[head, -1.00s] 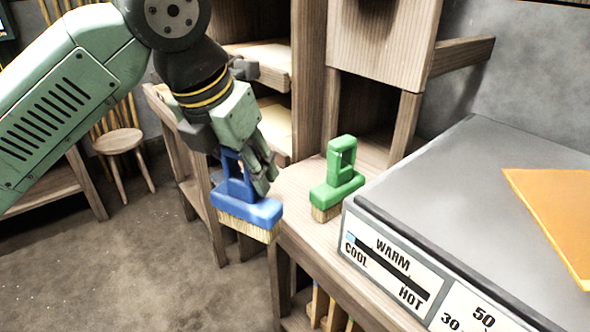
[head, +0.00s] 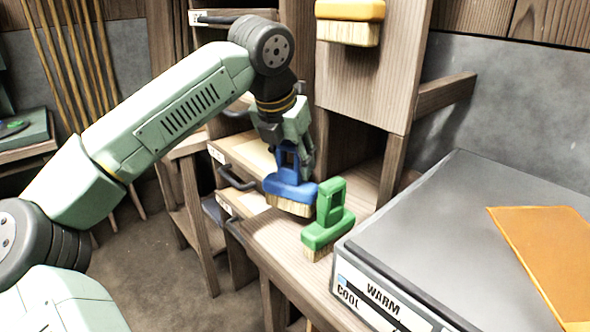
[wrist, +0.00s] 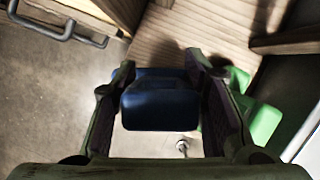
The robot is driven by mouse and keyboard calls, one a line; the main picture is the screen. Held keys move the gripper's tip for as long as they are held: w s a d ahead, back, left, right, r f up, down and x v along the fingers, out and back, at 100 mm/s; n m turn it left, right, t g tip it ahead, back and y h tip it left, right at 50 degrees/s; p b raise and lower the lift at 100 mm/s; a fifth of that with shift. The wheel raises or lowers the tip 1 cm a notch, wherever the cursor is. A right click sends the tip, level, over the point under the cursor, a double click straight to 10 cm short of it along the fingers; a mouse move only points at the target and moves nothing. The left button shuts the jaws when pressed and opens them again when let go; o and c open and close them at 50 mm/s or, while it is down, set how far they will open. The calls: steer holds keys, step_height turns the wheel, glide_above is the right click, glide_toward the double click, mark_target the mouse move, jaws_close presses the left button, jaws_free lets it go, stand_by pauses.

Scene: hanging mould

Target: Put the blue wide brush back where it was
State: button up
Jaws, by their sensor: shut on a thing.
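The blue wide brush (head: 290,189) has a blue handle and pale bristles pointing down. My gripper (head: 293,150) is shut on its handle, and the brush is upright. In the head view it shows just left of and behind the green brush, over the wooden bench; whether its bristles touch the wood I cannot tell. In the wrist view the blue brush (wrist: 161,100) fills the space between my fingers (wrist: 160,95), and its bristles are hidden.
The green brush (head: 328,222) stands on the wooden bench (head: 262,232), close to the blue one. An orange brush (head: 348,25) is up on the wooden post. A grey warming plate (head: 430,230) with an orange sheet (head: 540,250) is at right. Drawers (head: 235,170) stand behind at left.

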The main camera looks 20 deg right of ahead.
mark_target(295, 174)
steer(key=shift+w+d, duration=0.25)
steer(key=shift+d, duration=0.05)
steer(key=shift+f+p, duration=0.3)
steer(key=shift+f, duration=1.5)
steer(key=shift+f, duration=0.15)
steer(key=o, duration=1)
